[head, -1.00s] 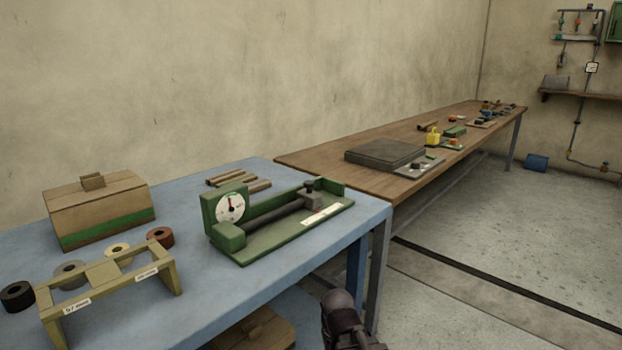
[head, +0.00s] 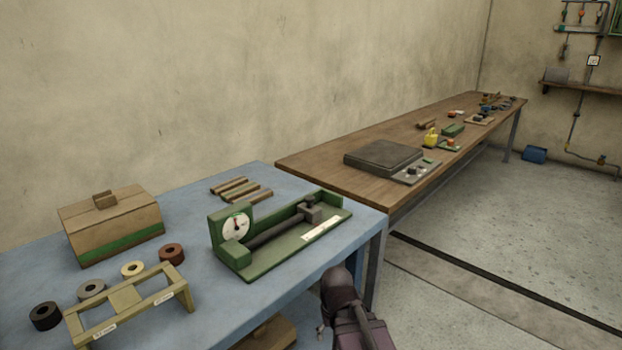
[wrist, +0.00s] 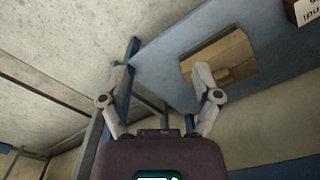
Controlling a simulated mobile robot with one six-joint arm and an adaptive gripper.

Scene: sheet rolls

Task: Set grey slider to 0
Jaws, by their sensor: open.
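A green device (head: 285,243) with a round white dial (head: 236,227) stands on the blue table. A dark rod runs along it, and a grey slider block (head: 311,211) with a dark knob sits near the rod's right end. A white label strip (head: 320,229) lies on its base; its marks are too small to read. My arm shows at the bottom of the head view, in front of the table's edge. My gripper (wrist: 160,75) is open and empty in the wrist view, its two fingers spread. The slider cannot be made out in the wrist view.
A wooden box (head: 115,225), several ring-shaped rolls, a yellowish stand (head: 128,298) and several short rods (head: 240,188) share the blue table (head: 215,300). A wooden bench (head: 325,178) with a dark flat plate (head: 383,157) adjoins it. Floor at right is free.

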